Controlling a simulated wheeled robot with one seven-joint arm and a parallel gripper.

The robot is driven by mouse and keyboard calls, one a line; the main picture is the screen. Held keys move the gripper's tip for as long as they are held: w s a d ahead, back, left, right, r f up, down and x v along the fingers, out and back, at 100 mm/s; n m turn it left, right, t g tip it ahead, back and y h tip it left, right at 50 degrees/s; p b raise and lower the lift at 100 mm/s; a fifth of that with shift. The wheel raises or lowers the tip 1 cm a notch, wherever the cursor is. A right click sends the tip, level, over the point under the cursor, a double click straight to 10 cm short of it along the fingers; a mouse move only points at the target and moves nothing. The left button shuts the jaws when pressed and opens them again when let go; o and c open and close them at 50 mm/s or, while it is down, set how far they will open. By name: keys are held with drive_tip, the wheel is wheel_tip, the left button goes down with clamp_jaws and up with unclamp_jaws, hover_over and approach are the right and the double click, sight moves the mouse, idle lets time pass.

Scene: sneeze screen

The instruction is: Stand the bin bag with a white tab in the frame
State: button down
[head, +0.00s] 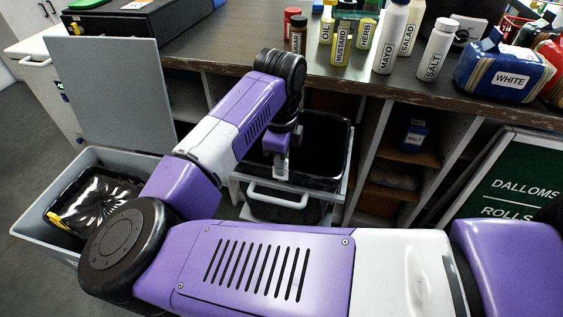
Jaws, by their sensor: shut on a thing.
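My gripper (281,170) points down at the front of a pale pull-out frame (345,170) under the counter. It is shut on a black bin bag (326,140) that shows inside the frame, open at the top. A pale piece at my fingertips may be its white tab or part of the fingers; I cannot tell which. The bag looks roughly upright, but its lower part is hidden by the frame and its handle (278,197). A second black bag with a yellow tab (95,203) lies in a grey crate (150,160) at the left.
The counter (225,45) above holds several bottles, among them mayo (391,40) and salt (437,50), and a blue WHITE pack (505,75). A grey panel (110,90) stands behind the crate. Shelves and a green sign (515,185) are at the right. My arm hides much of the floor.

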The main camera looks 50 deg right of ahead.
drive_tip(key=shift+f, duration=0.1)
drive_tip(key=c, duration=1.4)
unclamp_jaws()
drive_tip(key=shift+c, duration=0.2)
